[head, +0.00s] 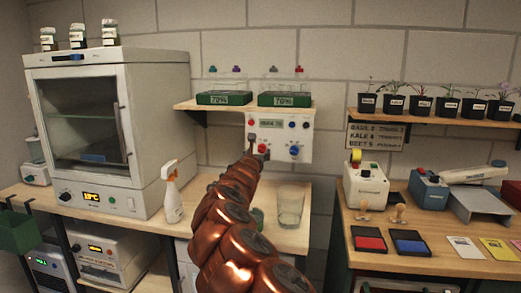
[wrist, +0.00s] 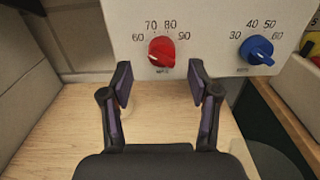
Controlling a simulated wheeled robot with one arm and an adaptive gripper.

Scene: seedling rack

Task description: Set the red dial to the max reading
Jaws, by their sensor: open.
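The red dial (wrist: 161,51) sits on the white control panel (wrist: 205,20), with the marks 60, 70, 80 and 90 around its top. Its pointer direction is hard to make out; a light mark shows at its lower left. My gripper (wrist: 160,82) is open and empty, its two fingers spread just below and either side of the dial, apart from it. In the head view the red dial (head: 262,148) shows beside my gripper (head: 256,145), which partly covers the panel (head: 303,125) from the front.
A blue dial (wrist: 257,50) is to the right on the same panel. Below is a wooden bench (wrist: 70,130) with a clear beaker (head: 290,206) and a spray bottle (head: 173,195). A shelf with green trays (head: 225,98) is above the panel.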

